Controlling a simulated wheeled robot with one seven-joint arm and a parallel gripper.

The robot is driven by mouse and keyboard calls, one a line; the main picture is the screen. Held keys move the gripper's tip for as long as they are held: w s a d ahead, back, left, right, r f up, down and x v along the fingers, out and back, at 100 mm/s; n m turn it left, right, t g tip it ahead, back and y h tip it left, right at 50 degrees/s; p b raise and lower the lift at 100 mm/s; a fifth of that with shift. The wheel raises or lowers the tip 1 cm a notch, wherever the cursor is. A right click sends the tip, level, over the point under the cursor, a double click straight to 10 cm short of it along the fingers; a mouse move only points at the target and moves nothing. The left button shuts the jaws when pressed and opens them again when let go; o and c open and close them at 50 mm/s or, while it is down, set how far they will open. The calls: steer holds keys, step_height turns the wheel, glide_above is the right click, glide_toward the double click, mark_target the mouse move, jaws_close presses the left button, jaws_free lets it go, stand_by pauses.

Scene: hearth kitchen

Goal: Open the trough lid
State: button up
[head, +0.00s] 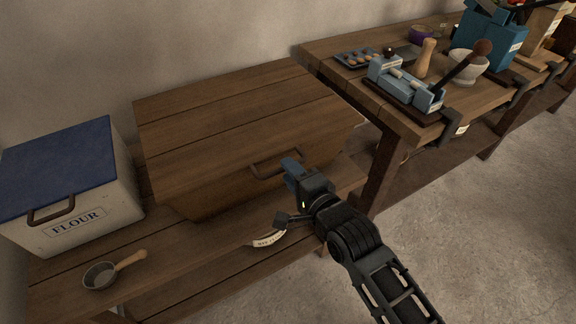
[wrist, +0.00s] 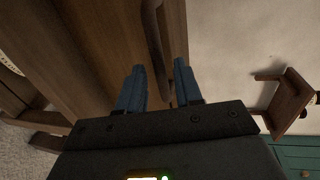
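The trough (head: 210,195) is a wooden box standing on a low plank bench. Its planked brown lid (head: 220,115) lies shut on top. A dark curved handle (head: 262,172) is on the lid's front edge; it also shows in the wrist view (wrist: 153,40). My gripper (head: 290,165) is at the right end of the handle. In the wrist view its blue fingers (wrist: 159,85) are open, and the handle runs into the gap between them. I cannot tell whether either finger touches it. My gripper hides part of the trough's front right.
A white flour bin (head: 90,220) with a blue lid stands left of the trough. A small pan (head: 100,274) lies on the bench (head: 165,285) in front. A cluttered workbench (head: 330,62) stands close on the right. The floor (head: 500,230) at the right is clear.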

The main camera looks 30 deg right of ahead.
steer(key=shift+x, duration=1.4)
steer(key=shift+a, duration=0.1)
steer(key=shift+c, duration=0.3)
jaws_close()
